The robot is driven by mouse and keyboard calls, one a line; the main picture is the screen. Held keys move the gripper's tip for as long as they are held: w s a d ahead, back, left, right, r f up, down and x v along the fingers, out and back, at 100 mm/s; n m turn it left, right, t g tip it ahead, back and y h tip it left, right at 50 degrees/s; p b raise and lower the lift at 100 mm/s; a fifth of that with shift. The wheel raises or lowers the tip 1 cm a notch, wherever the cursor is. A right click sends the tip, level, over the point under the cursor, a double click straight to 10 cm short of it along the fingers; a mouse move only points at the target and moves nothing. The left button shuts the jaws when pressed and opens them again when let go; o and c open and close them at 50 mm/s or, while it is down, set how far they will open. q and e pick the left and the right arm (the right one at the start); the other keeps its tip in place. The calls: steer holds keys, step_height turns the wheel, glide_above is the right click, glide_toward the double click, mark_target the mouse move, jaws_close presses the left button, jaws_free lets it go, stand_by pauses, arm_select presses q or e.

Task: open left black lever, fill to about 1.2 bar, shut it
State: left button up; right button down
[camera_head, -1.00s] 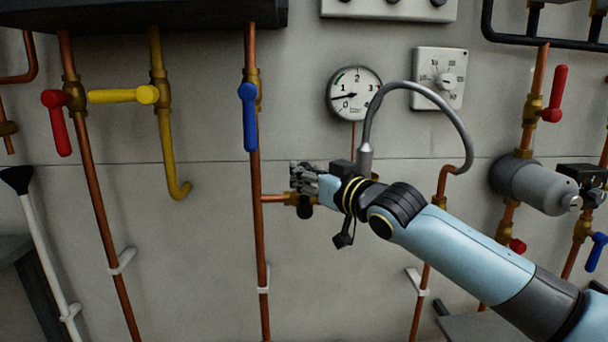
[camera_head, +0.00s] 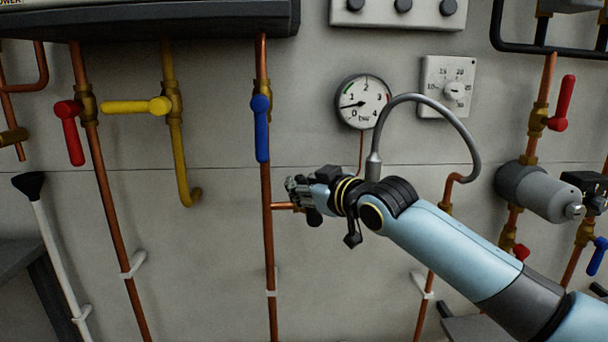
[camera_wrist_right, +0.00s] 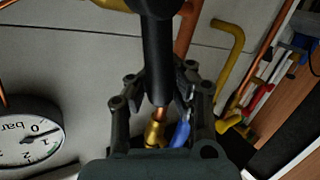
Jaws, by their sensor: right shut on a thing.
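My right gripper (camera_head: 298,190) is at the short copper branch low on the wall, left of the grey hose. In the wrist view its fingers (camera_wrist_right: 160,95) are shut on the black lever (camera_wrist_right: 157,60), a dark round bar between them. In the head view the hand hides most of the lever and its valve, so I cannot tell the lever's angle for sure. The round white gauge (camera_head: 363,102) hangs above the gripper; its needle points left, between 0 and 1. The gauge also shows in the wrist view (camera_wrist_right: 30,135). My left gripper is not in view.
A blue lever (camera_head: 261,128) hangs on the copper pipe above left. Yellow (camera_head: 137,106) and red (camera_head: 69,132) levers are further left. The grey hose (camera_head: 455,120) arches over my wrist. A white dial box (camera_head: 446,87) is right of the gauge.

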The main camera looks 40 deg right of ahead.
steer(key=shift+w+a+f+n+g+h+p, duration=0.35)
steer(key=shift+a+f+n+g+p, duration=0.3)
steer(key=shift+p, duration=0.55)
steer(key=shift+w+a+f+n+g+h+p, duration=0.2)
steer(key=shift+a+f+n+g+h+p, duration=0.3)
steer(key=shift+n+p, duration=0.5)
steer(key=shift+w+a+f+n+g+h+p, duration=0.25)
steer(key=shift+a+f+n+g+h+p, duration=0.25)
steer(key=shift+p, duration=0.9)
steer(key=shift+d+f, duration=0.1)
steer(key=shift+f, duration=0.05)
steer(key=c, duration=1.6)
jaws_free()
steer(key=shift+s, duration=0.1)
steer(key=o, duration=0.4)
steer(key=shift+s+r, duration=0.2)
steer(key=shift+r, duration=0.15)
steer(key=shift+o, duration=0.4)
steer(key=shift+w, duration=0.2)
